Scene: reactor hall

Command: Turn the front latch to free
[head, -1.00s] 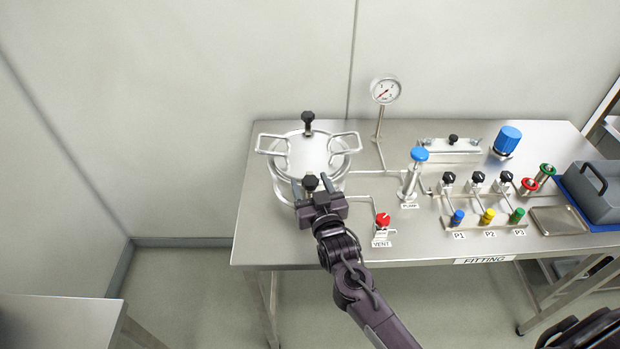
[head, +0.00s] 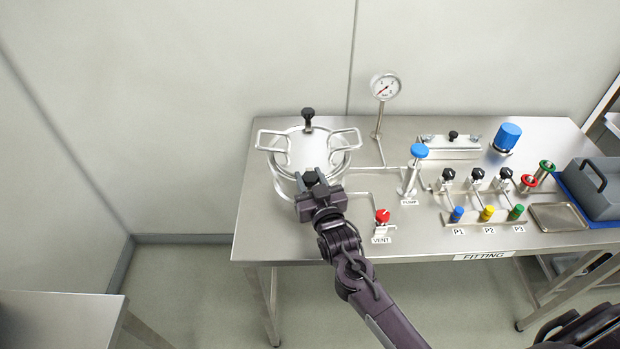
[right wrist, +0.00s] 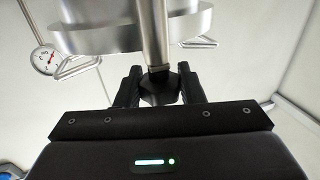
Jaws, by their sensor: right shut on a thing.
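The steel pressure vessel (head: 302,153) stands at the left end of the bench, with its round lid on and a wire handle at each side. The front latch, with its black knob (head: 311,177), is on the vessel's near side. My right gripper (head: 315,184) is shut on that knob. In the right wrist view the knob (right wrist: 159,90) sits between the two fingers, and a steel rod (right wrist: 154,35) runs from it to the vessel's rim. The rear latch's black knob (head: 308,114) stands upright at the far side. My left gripper is not in view.
Right of the vessel are the red vent valve (head: 382,217), the blue-topped pump (head: 418,152) and a pressure gauge (head: 385,87). Farther right are several black-knobbed valves, coloured fittings and a grey case (head: 598,188). The bench's front left corner is clear.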

